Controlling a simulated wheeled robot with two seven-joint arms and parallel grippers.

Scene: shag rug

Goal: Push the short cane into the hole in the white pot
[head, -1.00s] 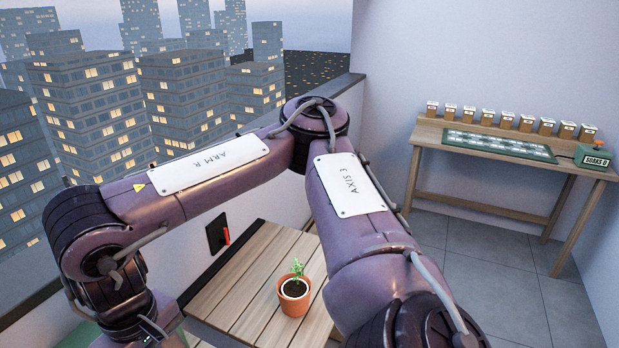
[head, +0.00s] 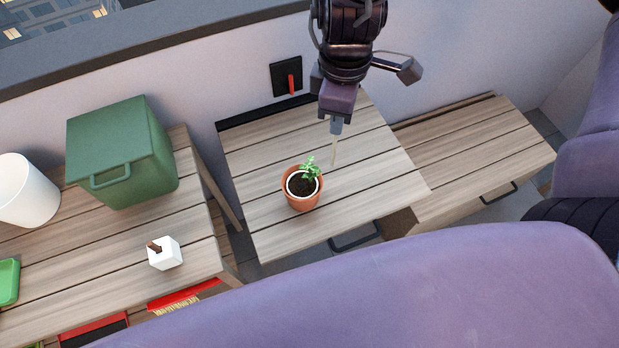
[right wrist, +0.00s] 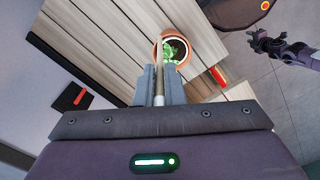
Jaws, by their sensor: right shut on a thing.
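My right gripper (head: 337,127) is shut on a thin pale cane (head: 334,152), pointing down over the slatted table. Its fingers (right wrist: 160,88) and the cane (right wrist: 159,72) also show in the right wrist view. In the head view the cane's lower end appears right of a terracotta pot (head: 302,202), apart from it. This pot holds dark soil and a small green plant (head: 311,168). A plain white round vessel (head: 28,190) stands at the far left; its hole, if any, cannot be seen. A dark jointed part (right wrist: 280,45) in the right wrist view may be my left gripper; its jaws are unclear.
A black wall plate with a red lever (head: 290,82) is behind the middle table. A lower bench (head: 470,155) at right is bare.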

